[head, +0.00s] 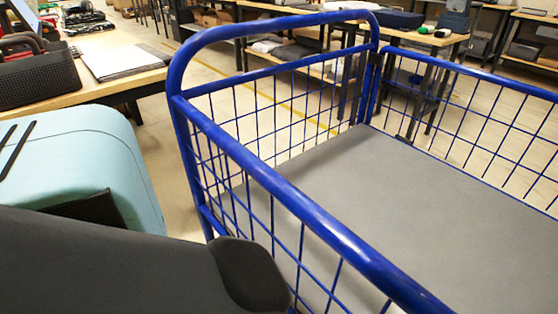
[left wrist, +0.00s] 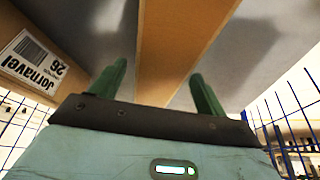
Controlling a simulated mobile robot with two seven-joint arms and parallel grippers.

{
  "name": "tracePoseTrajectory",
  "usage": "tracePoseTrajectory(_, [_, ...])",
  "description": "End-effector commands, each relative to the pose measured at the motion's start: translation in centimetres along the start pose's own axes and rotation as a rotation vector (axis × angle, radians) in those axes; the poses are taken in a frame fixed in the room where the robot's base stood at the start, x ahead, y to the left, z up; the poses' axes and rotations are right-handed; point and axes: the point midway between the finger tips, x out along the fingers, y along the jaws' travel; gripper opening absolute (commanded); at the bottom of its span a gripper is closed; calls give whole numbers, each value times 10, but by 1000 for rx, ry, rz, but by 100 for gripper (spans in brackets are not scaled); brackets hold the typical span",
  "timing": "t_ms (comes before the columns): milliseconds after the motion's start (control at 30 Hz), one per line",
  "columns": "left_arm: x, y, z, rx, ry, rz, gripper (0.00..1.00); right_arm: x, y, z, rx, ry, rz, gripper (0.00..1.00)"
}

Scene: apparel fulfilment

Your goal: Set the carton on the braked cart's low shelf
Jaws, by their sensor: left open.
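The blue wire-sided cart (head: 290,195) with a grey deck (head: 400,210) fills the right of the head view. That deck is bare where it shows; a shelf beneath it is not clearly visible. In the left wrist view, a brown carton (left wrist: 32,62) with a white printed label is at the left, tilted in the picture. My left gripper (left wrist: 159,70) is open, its two green fingers apart. A brown cardboard-coloured strip (left wrist: 178,45) runs behind and between the fingers, flanked by grey surfaces. I cannot tell whether it belongs to the carton or touches the fingers. My right gripper is out of view.
Blue mesh rails enclose the deck's visible sides. A wooden table (head: 130,75) at the upper left holds a dark basket (head: 35,75) and white papers (head: 120,60). Workbenches with folded clothes stand behind the cart. Floor with a yellow line (head: 205,65) lies between.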

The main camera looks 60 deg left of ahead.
Motion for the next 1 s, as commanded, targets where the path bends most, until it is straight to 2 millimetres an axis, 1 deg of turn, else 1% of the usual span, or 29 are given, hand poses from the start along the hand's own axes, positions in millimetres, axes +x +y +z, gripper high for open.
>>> tracePoseTrajectory(33, [-17,0,-3,1,3,-1,74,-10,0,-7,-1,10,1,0])
tracePoseTrajectory(100, [-18,0,18,0,-4,0,74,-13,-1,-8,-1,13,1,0])
tracePoseTrajectory(200, [-26,0,38,-1,-4,0,74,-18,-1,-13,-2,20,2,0])
tracePoseTrajectory(400, [-40,0,76,0,-3,0,74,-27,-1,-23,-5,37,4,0])
tracePoseTrajectory(500, [-46,0,90,-1,-2,0,74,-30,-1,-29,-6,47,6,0])
tracePoseTrajectory(600, [-50,0,101,-1,-2,1,74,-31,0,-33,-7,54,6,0])
tracePoseTrajectory(733, [-53,0,109,0,0,0,74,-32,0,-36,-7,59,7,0])
tracePoseTrajectory(1000, [-53,0,111,0,0,0,74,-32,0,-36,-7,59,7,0])
